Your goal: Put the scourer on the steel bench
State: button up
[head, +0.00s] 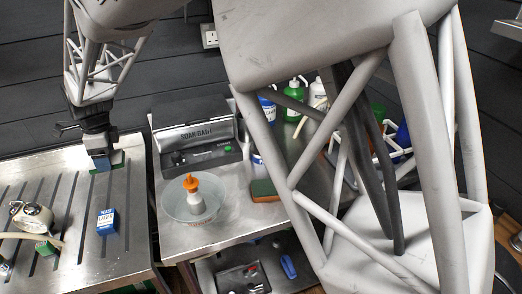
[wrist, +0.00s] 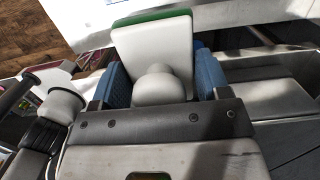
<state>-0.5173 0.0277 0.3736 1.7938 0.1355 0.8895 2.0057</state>
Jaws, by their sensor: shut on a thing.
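My gripper (head: 101,160) is at the far right corner of the grooved steel top at the left. In the wrist view my gripper (wrist: 160,88) has its blue fingers shut on a white block with a round knob and a green face, which I take to be the scourer (wrist: 152,42). In the head view only the green part of the scourer (head: 118,160) shows; I cannot tell whether it touches the surface. The flat steel bench (head: 180,238) stands in the middle. A green-and-tan sponge (head: 264,190) lies on it.
The flat bench also bears a bowl (head: 170,208) with an orange-topped bottle (head: 192,190) and a steel box (head: 195,135) behind. A blue-and-white carton (head: 107,221), a cream round object (head: 32,217) and a green-bristled brush (head: 46,248) are on the grooved top (head: 75,190). My arm hides the right side.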

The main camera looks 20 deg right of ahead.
notch_tip(320, 180, up, 12)
jog(key=shift+f, duration=0.1)
jog(key=w+d, duration=0.1)
jog(key=d, duration=2.1)
jog(key=s+d, duration=0.5)
jog(key=d, duration=0.6)
jog(key=s+d, duration=0.5)
jog(key=d, duration=0.6)
jog(key=s+d, duration=0.5)
jog(key=d, duration=0.6)
jog(key=f, duration=1.7)
jog(key=shift+s+a+f, duration=0.1)
jog(key=shift+s+f, duration=0.1)
jog(key=shift+s, duration=0.15)
jog(key=shift+f, duration=0.5)
jog(key=shift+w, duration=0.1)
jog(key=w+d, duration=0.1)
jog(key=w, duration=0.4)
jog(key=w+d+f, duration=0.1)
jog(key=w+d, duration=0.1)
jog(key=w, duration=0.3)
jog(key=w+d, duration=0.2)
jog(key=w, duration=0.3)
jog(key=shift+f, duration=0.2)
